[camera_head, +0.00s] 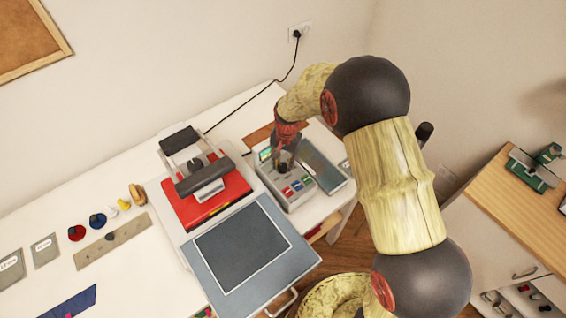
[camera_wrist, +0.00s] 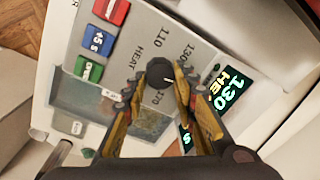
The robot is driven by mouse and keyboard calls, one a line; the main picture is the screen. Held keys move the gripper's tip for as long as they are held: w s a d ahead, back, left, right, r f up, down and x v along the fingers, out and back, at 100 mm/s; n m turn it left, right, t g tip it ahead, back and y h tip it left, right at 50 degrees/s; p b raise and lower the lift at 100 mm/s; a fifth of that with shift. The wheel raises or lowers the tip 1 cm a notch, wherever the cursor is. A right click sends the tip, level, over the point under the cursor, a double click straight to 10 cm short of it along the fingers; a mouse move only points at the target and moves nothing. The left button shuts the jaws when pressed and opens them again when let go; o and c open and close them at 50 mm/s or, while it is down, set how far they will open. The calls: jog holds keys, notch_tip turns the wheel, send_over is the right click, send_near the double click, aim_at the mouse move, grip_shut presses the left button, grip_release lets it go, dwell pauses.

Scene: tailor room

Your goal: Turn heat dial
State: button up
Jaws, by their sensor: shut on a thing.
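The heat dial (camera_wrist: 160,76) is a small black knob with a pale pointer line on a grey control panel (camera_wrist: 125,30). The wrist view shows the word HEAT and the numbers 110, 130 and 170 around it. My gripper (camera_wrist: 158,88) is shut on the dial, with one yellow and black finger on each side. A lit green display beside the dial reads 130 and part of HEAT.
Red, blue and green buttons (camera_wrist: 101,39) sit on the panel near the dial. A heat press with a red base (camera_head: 208,200) and a grey plate (camera_head: 250,250) stands left of the box. A black cable (camera_head: 245,103) runs to the wall socket.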

aim_at(285, 166)
jog(key=shift+m, duration=0.6)
jog(key=o, duration=1.1)
jog(key=shift+o, duration=0.3)
notch_tip(285, 166, up, 12)
jog(key=shift+s+d, duration=0.2)
jog(key=shift+d, duration=0.1)
